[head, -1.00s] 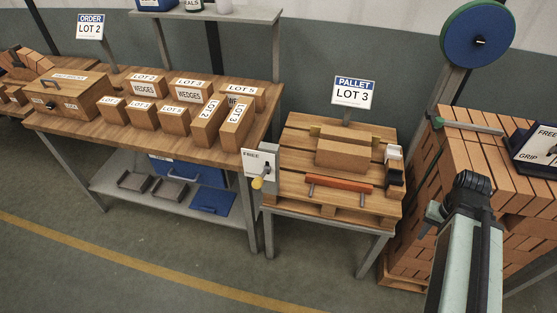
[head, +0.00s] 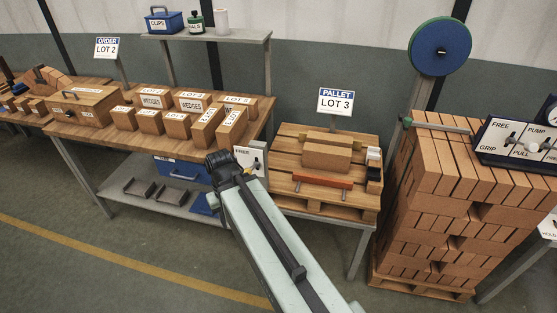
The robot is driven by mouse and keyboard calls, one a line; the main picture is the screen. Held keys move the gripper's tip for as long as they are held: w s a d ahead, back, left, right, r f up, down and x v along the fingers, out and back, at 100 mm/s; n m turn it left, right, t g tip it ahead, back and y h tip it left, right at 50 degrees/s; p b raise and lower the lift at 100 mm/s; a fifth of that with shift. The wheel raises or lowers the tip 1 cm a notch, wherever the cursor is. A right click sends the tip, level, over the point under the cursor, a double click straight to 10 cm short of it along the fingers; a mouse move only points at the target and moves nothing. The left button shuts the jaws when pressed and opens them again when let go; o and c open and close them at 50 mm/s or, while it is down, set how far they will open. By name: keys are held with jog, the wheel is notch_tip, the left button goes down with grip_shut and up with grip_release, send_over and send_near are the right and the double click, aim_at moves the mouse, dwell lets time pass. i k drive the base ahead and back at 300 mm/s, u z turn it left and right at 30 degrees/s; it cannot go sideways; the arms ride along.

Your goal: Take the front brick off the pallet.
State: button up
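The pallet (head: 285,160) signed PALLET LOT 3 is a low wooden one on a grey stand. A tan brick-shaped block (head: 327,158) lies across its middle. Another block (head: 338,139) lies behind it, partly hidden. I see no gripper fingers, and nothing of mine visibly touches the blocks.
A white FREE panel (head: 250,160) stands at the pallet's left, close behind my arm. The workbench (head: 100,131) holds several labelled blocks. Floor is clear in front.

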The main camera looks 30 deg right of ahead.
aim_at(321, 158)
jog(key=u, duration=0.25)
jog(key=i, duration=1)
